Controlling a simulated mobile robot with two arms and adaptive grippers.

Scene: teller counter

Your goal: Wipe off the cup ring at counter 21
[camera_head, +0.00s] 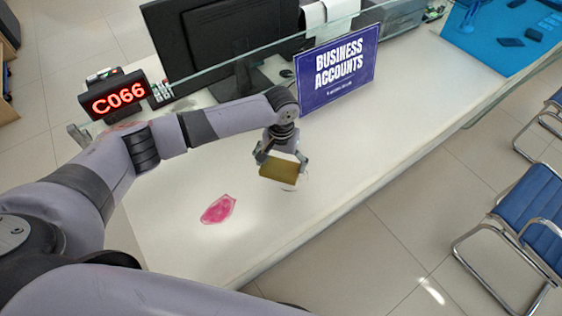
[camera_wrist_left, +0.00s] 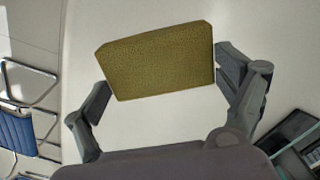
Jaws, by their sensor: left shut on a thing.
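My left gripper (camera_head: 280,160) is shut on an olive-yellow sponge (camera_head: 284,171) over the white counter (camera_head: 350,150). In the left wrist view the sponge (camera_wrist_left: 158,62) sits between the two fingers of the gripper (camera_wrist_left: 163,78). A faint pinkish mark (camera_head: 288,188) shows at the sponge's lower edge; most of it is hidden, and I cannot tell whether it is the cup ring. I cannot tell whether the sponge touches the counter. My right gripper is not in view.
A flat pink patch (camera_head: 218,209) lies on the counter left of the sponge. A blue "BUSINESS ACCOUNTS" sign (camera_head: 337,77) stands behind the gripper. Blue chairs (camera_head: 545,160) stand right, off the counter.

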